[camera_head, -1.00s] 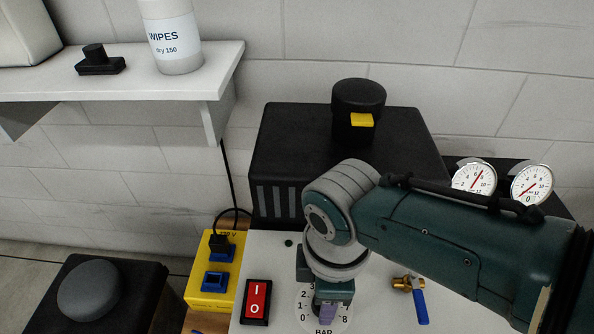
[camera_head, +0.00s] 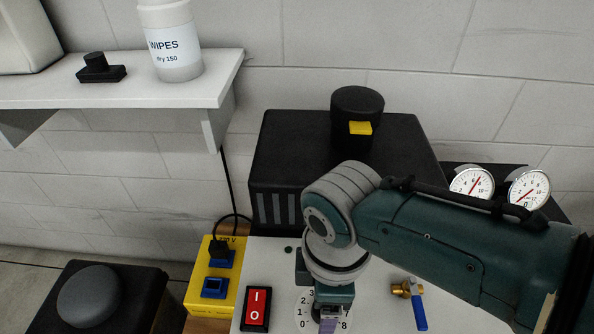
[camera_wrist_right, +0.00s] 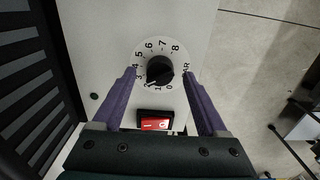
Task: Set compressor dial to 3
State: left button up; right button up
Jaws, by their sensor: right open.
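The compressor dial shows in the right wrist view as a round white scale (camera_wrist_right: 148,50) numbered 0 to 8 with a black knob (camera_wrist_right: 160,70) at its centre. A small pale mark on the knob seems to point near 1 to 2; I cannot read it exactly. My right gripper (camera_wrist_right: 159,74) is open, its two purple fingers on either side of the knob, with gaps showing. In the head view my right gripper (camera_head: 329,324) covers most of the dial (camera_head: 304,312), leaving some numbers visible. My left gripper is out of view.
A red rocker switch (camera_head: 257,308) sits left of the dial on the pale panel (camera_head: 376,305). A brass valve with a blue lever (camera_head: 419,307) is right. A yellow socket box (camera_head: 203,297), black compressor housing (camera_head: 290,140) and two gauges (camera_head: 472,186) stand around.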

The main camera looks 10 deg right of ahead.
notch_tip(320, 180, up, 8)
jog(key=p, duration=0.3)
jog(key=shift+r, duration=0.45)
